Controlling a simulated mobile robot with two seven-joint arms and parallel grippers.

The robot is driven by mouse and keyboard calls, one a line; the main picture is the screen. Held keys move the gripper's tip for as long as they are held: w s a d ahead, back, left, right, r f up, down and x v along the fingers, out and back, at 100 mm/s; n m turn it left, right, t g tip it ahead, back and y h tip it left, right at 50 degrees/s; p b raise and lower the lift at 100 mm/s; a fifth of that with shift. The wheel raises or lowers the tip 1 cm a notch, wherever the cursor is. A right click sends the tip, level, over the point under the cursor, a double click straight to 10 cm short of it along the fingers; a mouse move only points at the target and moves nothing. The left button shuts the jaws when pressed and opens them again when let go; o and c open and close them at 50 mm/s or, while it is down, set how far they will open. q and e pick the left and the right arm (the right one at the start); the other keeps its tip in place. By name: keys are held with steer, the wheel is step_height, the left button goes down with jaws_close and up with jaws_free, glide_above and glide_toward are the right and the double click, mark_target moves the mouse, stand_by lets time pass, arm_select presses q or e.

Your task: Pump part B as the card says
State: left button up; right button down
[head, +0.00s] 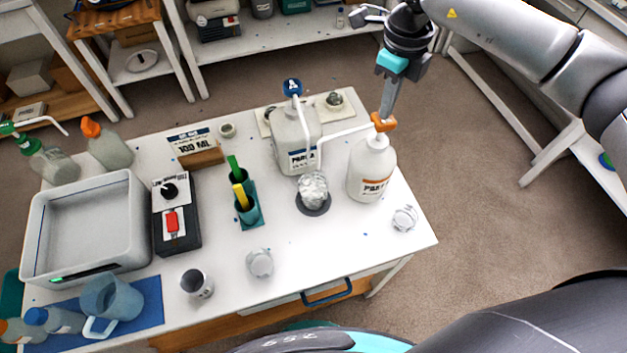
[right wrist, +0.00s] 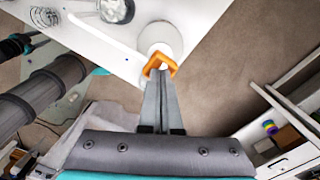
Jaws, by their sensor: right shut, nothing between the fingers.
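The part B bottle (head: 367,178), white with an orange label band, stands at the right of the table. Its orange pump head (head: 383,122) has a white spout reaching left over a clear cup (head: 313,188) on a dark round pad. My right gripper (head: 384,114) is shut and empty, pointing down with its tips at the pump head; contact is hard to tell. The right wrist view also shows the orange head (right wrist: 160,63) at the fingertips. The card (head: 190,142) reads 100 ML; its smaller text is unreadable. The cup's contents are unclear.
A second bottle (head: 296,140) with a blue pump stands left of part B. Stirring sticks in a teal holder (head: 248,208), a black device (head: 176,220), a grey tub (head: 85,215) and loose cups (head: 260,263) fill the left. The front right of the table is mostly clear.

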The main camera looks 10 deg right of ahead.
steer(key=shift+f+b, duration=1.5)
steer(key=shift+f, duration=0.5)
steer(key=shift+r+p, duration=1.5)
steer(key=shift+r, duration=0.65)
steer(key=shift+f, duration=0.15)
steer(key=shift+f+b, duration=1.65)
steer(key=shift+f, duration=0.25)
steer(key=shift+r, duration=0.15)
steer(key=shift+r+p, duration=1.35)
steer(key=shift+r, duration=0.5)
